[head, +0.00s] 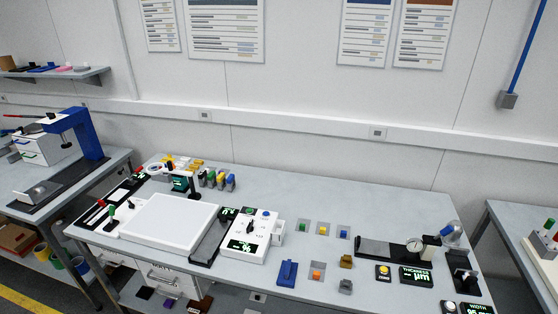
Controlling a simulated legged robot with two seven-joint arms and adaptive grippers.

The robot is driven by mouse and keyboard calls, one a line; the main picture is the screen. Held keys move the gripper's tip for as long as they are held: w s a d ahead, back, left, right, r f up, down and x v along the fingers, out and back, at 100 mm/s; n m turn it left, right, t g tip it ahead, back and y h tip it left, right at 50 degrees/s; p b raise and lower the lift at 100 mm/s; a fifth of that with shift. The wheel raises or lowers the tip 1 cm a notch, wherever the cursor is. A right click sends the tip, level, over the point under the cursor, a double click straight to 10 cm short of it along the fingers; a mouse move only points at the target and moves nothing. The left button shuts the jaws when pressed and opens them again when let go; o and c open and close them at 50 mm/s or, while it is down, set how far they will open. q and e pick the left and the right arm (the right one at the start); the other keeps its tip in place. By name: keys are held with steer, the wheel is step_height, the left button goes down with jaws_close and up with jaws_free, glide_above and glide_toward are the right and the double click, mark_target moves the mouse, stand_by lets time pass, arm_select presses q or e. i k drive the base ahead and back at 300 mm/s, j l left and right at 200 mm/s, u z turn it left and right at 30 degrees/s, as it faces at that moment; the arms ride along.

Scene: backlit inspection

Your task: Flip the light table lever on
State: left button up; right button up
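The light table (168,222) is a wide white panel lying flat on the left half of the grey workbench. Its surface looks plain white, and I cannot tell whether it is lit. At its left end is a small base with a dark upright part with a green piece (112,211), which may be the lever. A red-tipped piece (101,203) stands close by. Both are too small to tell which way they are set. Neither of my grippers is in the head view.
A white control box (255,236) with a green display stands right of the panel. A blue press (88,136) stands on the left bench.

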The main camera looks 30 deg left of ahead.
mark_target(112, 210)
steer(key=u, duration=2.15)
steer(key=i+j+z, duration=0.1)
steer(key=i+z, duration=0.25)
steer(key=i+j+z, duration=0.25)
steer(key=z, duration=0.15)
steer(key=i, duration=0.1)
